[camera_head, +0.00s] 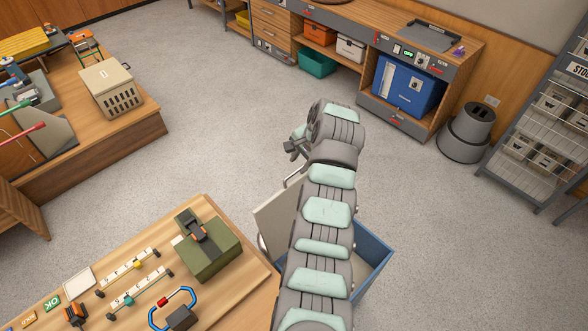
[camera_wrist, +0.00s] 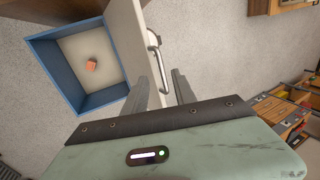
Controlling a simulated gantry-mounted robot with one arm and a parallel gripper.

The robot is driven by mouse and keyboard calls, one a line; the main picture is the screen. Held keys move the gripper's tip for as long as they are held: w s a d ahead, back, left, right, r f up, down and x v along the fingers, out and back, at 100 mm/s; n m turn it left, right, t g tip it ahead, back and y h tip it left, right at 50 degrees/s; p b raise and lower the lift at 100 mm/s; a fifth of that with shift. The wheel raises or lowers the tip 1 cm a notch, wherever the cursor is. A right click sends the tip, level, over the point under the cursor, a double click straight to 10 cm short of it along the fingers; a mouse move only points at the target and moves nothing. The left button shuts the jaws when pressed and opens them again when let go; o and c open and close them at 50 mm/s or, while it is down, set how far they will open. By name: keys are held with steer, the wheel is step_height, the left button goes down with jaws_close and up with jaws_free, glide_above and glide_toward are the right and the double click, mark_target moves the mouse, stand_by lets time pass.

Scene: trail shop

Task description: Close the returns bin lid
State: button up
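The returns bin is a blue open-topped box (camera_head: 378,262) on the floor, partly hidden behind my arm in the head view. Its pale lid (camera_head: 277,207) stands raised on the bin's left side. The lid (camera_wrist: 124,25) shows there nearly edge-on, with a grey bar handle (camera_wrist: 154,42). The fingertips are close to the handle's lower end; contact cannot be told.
A wooden table with a green box (camera_head: 210,255) stands left of the bin. A counter with a blue box (camera_head: 405,85) is at the back, beside a grey round bin (camera_head: 466,135) and a wire rack (camera_head: 545,120). The floor between is clear.

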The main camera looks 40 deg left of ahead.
mark_target(292, 174)
steer(key=x, duration=0.7)
steer(key=shift+f, duration=0.3)
steer(key=shift+w+a+f+b, duration=0.1)
steer(key=shift+a+f+b, duration=0.1)
steer(key=shift+b, duration=0.1)
jaws_close()
stand_by(1.1)
